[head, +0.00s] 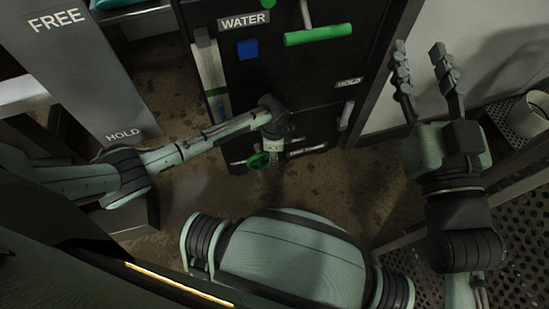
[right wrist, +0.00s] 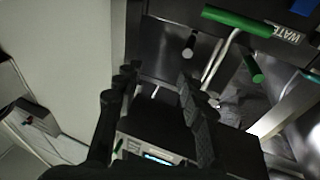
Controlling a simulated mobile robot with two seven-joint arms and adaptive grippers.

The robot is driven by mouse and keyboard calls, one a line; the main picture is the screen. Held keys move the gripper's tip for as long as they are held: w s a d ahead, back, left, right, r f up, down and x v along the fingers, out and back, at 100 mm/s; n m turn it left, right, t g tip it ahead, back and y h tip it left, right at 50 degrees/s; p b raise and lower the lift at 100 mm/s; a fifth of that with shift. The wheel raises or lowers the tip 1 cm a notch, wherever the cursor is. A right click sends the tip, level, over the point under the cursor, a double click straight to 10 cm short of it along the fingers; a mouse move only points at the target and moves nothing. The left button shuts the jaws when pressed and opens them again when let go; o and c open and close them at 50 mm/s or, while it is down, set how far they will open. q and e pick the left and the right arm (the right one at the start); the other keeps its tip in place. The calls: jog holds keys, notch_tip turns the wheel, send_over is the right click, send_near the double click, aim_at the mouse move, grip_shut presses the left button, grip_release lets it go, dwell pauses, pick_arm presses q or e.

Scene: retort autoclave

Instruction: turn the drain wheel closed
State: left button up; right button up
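The drain wheel, a small green handwheel (head: 258,160), sits low on the front of the black panel (head: 290,85) in the head view. My left arm reaches down in front of the panel. Its gripper (head: 273,157) points down at the right side of the wheel, mostly hidden under its own wrist. I cannot tell whether it touches the wheel or how its fingers stand. My right gripper (head: 427,68) is raised at the right, open and empty, far from the wheel. Its spread fingers also show in the right wrist view (right wrist: 158,100).
A green bar handle (head: 318,35) is near the WATER label (head: 244,20). A blue square (head: 248,49) and a pale gauge strip (head: 211,75) are left of it. A grey FREE/HOLD panel (head: 85,70) stands left. A perforated rack with a white cup (head: 530,113) is right.

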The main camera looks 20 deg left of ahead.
pick_arm(q)
notch_tip(320, 180, down, 3)
jog(key=b, duration=0.2)
jog(key=shift+w+r+b, duration=0.1)
jog(key=shift+b, duration=0.3)
pick_arm(e)
jog(key=s+r+t+y, duration=0.2)
jog(key=r+t, duration=0.3)
jog(key=r, duration=0.3)
jog(key=shift+s+d+r+t, duration=0.15)
jog(key=shift+s+d+t, duration=0.25)
jog(key=shift+s, duration=0.3)
pick_arm(q)
jog(key=shift+c, duration=0.6)
grip_shut()
